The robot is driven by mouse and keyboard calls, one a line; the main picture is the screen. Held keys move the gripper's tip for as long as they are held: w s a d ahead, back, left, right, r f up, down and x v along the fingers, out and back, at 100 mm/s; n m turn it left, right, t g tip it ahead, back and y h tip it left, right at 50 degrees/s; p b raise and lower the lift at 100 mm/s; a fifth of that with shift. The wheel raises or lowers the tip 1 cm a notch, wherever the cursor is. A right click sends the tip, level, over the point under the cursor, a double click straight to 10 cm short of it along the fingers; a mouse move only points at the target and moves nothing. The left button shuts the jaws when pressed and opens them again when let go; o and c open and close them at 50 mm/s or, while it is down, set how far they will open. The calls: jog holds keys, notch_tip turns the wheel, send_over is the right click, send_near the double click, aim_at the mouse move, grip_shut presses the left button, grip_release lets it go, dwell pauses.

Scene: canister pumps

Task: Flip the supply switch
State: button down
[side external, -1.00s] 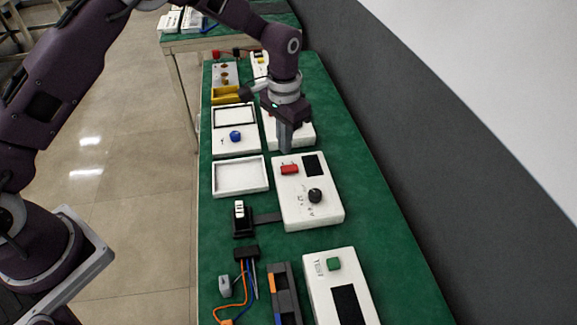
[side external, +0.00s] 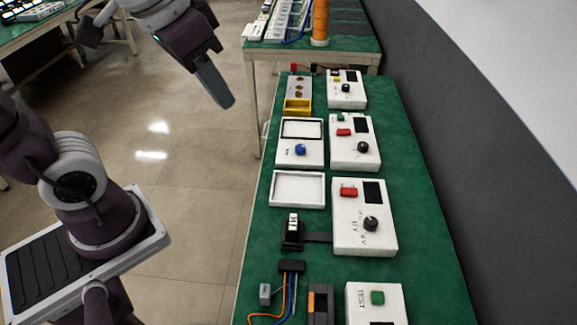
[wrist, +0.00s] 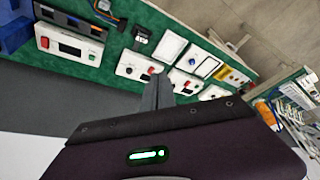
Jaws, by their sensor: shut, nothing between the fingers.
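My gripper (side external: 228,102) is shut and empty, held up over the floor to the left of the green bench. Its fingers also show in the wrist view (wrist: 158,92), apart from every panel. I see no readable label saying supply. Switch-like parts are a red rocker (side external: 349,192) on the white dial panel (side external: 345,243) and a second red rocker (side external: 344,132) on the panel behind it. A black block (side external: 292,236) with a white top joins the nearer panel by a dark strip. Which one is the supply switch I cannot tell.
A white tray (side external: 297,203), a panel with a blue knob (side external: 300,150) and a yellow bin (side external: 298,104) line the bench's left side. Loose wires (side external: 268,318) lie in front. A grey wall (side external: 463,120) runs along the right. A second bench stands behind.

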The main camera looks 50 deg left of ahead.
jog(key=s+f+t, duration=0.1)
jog(key=s+f, duration=0.1)
jog(key=s, duration=0.5)
jog(key=shift+s+a+n, duration=0.2)
jog(key=shift+a+n, duration=0.1)
jog(key=shift+a, duration=0.1)
jog(key=w+d+r+n+g, duration=0.1)
jog(key=w+d+n, duration=0.1)
jog(key=w, duration=0.8)
jog(key=w+d+r+n+g, duration=0.1)
jog(key=w+d+n+g, duration=0.15)
jog(key=w, duration=0.75)
jog(key=w+d+f+n+g, duration=0.1)
jog(key=w+d+f+n, duration=0.1)
jog(key=w+f, duration=0.5)
jog(key=w+d+f+n+g, duration=0.1)
jog(key=w+d+f+n, duration=0.1)
jog(key=w+f, duration=0.5)
notch_tip(320, 180, down, 3)
jog(key=shift+d+f, duration=0.1)
jog(key=shift+d, duration=0.7)
